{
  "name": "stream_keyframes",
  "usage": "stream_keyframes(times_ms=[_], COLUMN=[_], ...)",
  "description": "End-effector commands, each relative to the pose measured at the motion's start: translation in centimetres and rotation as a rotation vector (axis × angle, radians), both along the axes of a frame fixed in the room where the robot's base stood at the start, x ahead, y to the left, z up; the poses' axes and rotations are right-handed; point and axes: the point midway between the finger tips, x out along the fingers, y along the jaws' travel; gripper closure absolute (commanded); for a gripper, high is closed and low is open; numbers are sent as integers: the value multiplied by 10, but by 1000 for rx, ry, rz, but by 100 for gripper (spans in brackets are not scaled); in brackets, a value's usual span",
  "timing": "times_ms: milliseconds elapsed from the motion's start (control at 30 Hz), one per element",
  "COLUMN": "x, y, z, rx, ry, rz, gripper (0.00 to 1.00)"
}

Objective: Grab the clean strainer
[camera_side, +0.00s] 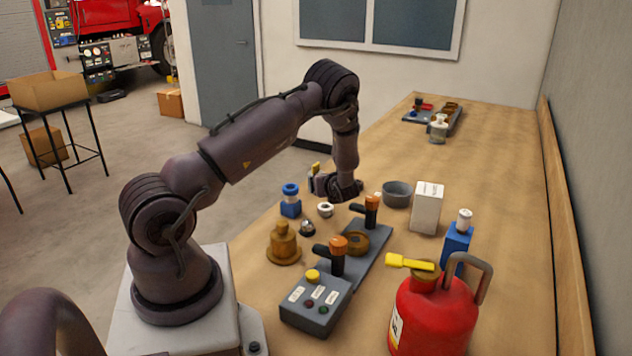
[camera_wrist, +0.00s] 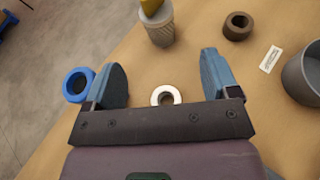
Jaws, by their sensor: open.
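A grey, mesh-like cylinder with a yellow top (camera_wrist: 158,27) is at the top of the wrist view, beyond my fingertips; it looks like the strainer, but I cannot tell whether it is clean. In the side view a small yellow piece (camera_side: 315,167) shows beside my gripper, and the rest is mostly hidden. My gripper (camera_wrist: 162,60) is open with nothing between its blue fingers. In the side view my gripper (camera_side: 332,188) hangs over the table's left part. A white ring (camera_wrist: 166,96) lies below, between the fingers in the wrist view.
A blue ring-topped piece (camera_side: 290,201) stands left of my gripper. A brown ring (camera_wrist: 238,26) and grey bowl (camera_side: 397,194) lie right. The pump unit with orange-topped levers (camera_side: 338,250), white box (camera_side: 427,208) and red can (camera_side: 435,315) stand nearer the camera.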

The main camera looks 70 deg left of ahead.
Motion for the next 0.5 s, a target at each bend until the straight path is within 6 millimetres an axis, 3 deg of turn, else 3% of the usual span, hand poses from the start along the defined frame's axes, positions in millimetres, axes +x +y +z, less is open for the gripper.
stream_keyframes(times_ms=[300,500], x=[1,2], y=[53,67], z=[-21,-27], rx=[1,-1], ry=[-3,-1], rz=[4,3], gripper=[19,19])
